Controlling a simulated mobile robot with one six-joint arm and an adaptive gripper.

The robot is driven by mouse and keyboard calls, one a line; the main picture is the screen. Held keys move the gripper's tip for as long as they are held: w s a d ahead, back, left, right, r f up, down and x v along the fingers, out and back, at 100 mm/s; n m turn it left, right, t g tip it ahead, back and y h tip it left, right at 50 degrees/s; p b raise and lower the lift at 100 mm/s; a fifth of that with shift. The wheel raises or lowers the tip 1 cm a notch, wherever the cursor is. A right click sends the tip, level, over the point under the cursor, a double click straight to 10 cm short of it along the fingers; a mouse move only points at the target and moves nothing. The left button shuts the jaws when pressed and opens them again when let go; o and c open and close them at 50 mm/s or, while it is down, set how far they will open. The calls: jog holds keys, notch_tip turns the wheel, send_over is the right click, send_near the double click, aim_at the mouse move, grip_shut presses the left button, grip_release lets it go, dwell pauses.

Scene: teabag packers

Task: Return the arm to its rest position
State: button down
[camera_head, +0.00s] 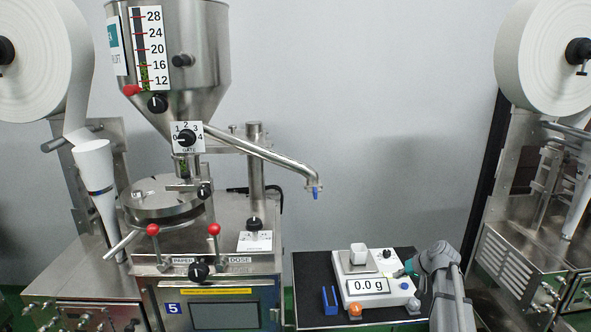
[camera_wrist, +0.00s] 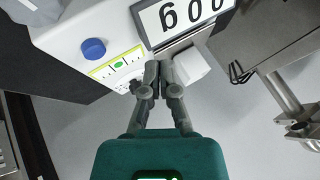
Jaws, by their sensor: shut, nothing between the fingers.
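My gripper (camera_head: 402,269) is at the right side of the white scale in the head view, with my grey arm reaching up from the lower right. In the wrist view my gripper (camera_wrist: 158,74) has its two dark fingers together, with nothing between them. A small white cube-like cup (camera_head: 358,253) stands on the scale's pan. It also shows in the wrist view (camera_wrist: 191,67), just right of the fingertips; I cannot tell whether they touch.
The scale stands on a black mat (camera_head: 308,268) with a blue slotted holder (camera_head: 330,301) beside it. Left is a steel hopper machine (camera_head: 190,70) with an outlet pipe (camera_head: 285,160) above the mat's left. Another machine (camera_head: 520,250) stands right.

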jog(key=s+a+f+g+h, duration=0.2)
jog(key=s+a+g, duration=0.1)
jog(key=s+a, duration=0.6)
jog(key=s+a+f+n+g+h, duration=0.1)
jog(key=s+a+f+g+h, duration=0.1)
jog(key=s+a, duration=0.7)
jog(key=s+g+h, duration=0.1)
jog(key=s, duration=0.4)
jog(key=shift+a+f, duration=0.2)
jog(key=shift+a, duration=0.05)
